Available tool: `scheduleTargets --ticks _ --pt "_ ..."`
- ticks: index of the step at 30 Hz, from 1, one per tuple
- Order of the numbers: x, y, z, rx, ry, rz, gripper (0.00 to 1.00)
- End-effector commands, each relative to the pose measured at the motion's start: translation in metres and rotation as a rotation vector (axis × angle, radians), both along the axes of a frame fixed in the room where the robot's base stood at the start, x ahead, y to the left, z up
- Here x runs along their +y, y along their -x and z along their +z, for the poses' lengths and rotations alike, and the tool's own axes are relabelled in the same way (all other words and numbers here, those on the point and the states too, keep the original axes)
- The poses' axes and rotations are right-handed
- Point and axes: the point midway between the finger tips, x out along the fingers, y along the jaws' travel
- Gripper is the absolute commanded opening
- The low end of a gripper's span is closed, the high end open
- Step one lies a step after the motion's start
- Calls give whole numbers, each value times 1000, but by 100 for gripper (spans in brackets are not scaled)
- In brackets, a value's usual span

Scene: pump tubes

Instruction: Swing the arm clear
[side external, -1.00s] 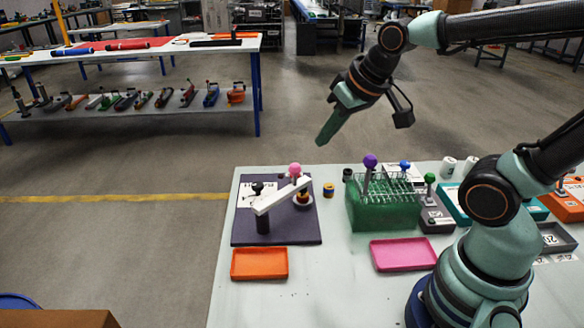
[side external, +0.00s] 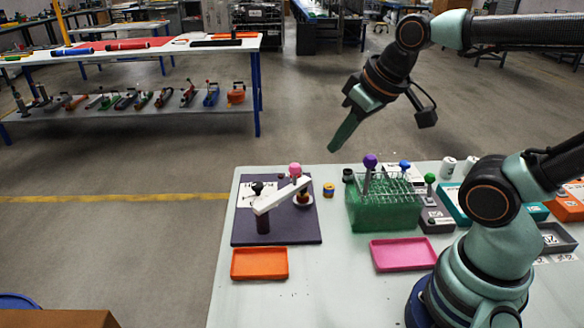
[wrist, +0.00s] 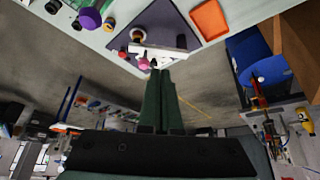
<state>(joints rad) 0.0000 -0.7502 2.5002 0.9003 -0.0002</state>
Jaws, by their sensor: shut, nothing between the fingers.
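My gripper (side external: 335,147) is shut and empty. In the side view it hangs in the air, tilted down to the left, above the back edge of the table. In the wrist view its green fingers (wrist: 158,72) lie together. The green rack (side external: 384,215) stands on the table with a purple-topped tube (side external: 369,163) and a blue-topped one (side external: 404,165) upright in it. A dark mat (side external: 250,233) to its left bears a white arm-like bar (side external: 281,196) and a pink knob (side external: 295,170).
An orange tray (side external: 259,263) lies in front of the mat and a pink tray (side external: 403,254) in front of the rack. A green-topped piece (side external: 430,179) and several boxes are at the right. The air around my gripper is clear.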

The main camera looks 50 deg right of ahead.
Motion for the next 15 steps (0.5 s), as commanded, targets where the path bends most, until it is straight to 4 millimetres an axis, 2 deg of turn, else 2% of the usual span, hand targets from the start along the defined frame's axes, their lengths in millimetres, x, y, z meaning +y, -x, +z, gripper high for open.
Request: scheduleTargets --ticks 6,11,12,15 --pt "0 0 0 0 0 0 0" --pt "-1 -4 2 14 -16 -34 61" --pt "-1 -7 3 27 -31 -64 69" --pt "-4 -19 6 74 -83 -183 69"
